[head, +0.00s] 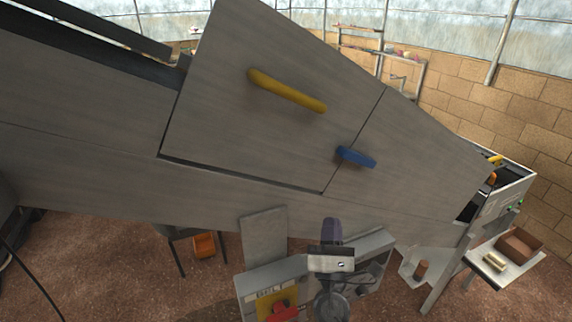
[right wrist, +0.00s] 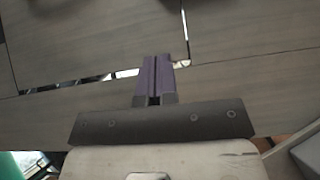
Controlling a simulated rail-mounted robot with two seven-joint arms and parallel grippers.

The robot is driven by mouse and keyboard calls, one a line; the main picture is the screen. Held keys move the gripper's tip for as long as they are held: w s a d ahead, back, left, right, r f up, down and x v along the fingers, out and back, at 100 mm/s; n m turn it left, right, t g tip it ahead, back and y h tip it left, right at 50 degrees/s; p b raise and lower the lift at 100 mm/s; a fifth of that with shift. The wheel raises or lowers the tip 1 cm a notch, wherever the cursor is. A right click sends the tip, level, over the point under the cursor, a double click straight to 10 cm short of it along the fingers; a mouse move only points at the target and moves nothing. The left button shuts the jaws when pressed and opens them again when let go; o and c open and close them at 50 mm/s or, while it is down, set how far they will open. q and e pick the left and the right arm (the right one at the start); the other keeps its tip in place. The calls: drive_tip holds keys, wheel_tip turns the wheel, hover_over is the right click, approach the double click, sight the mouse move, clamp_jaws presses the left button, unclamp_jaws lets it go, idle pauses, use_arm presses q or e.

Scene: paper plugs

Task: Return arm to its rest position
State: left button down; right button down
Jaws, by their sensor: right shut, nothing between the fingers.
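My right gripper (head: 331,230) is at the lower middle of the head view, its purple fingers pointing up the picture toward the large grey machine. In the right wrist view the purple fingers (right wrist: 155,78) are together with nothing between them. Grey panels of the machine lie beyond the fingertips; I cannot tell how wide the gap is. My left gripper is not in view.
The grey machine panel (head: 225,110) fills the middle, with a yellow handle (head: 287,90) and a blue handle (head: 356,157). A box with a red switch (head: 282,312) stands left of my right arm. A small table (head: 522,266) holds a brown box (head: 519,244).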

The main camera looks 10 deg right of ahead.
drive_tip(key=s+d+f+m+g+h, duration=0.25)
drive_tip(key=d+m+g+h, duration=0.45)
drive_tip(key=m, duration=1)
drive_tip(key=s+a+f+m+g+y, duration=0.3)
drive_tip(key=s+a+f+g+y, duration=0.1)
drive_tip(key=s+f+y, duration=0.35)
drive_tip(key=s+a+f+m+g+y, duration=0.2)
drive_tip(key=s+a+f+g+y, duration=0.15)
drive_tip(key=s+f+y, duration=0.4)
drive_tip(key=s+f+g, duration=0.3)
drive_tip(key=s+f, duration=0.4)
drive_tip(key=s, duration=0.3)
drive_tip(key=s+f+g, duration=0.3)
drive_tip(key=s+f, duration=0.3)
drive_tip(key=s, duration=0.4)
wheel_tip(320, 180, up, 13)
drive_tip(key=p, duration=1.3)
drive_tip(key=shift+d+f, duration=0.15)
drive_tip(key=shift+d, duration=0.25)
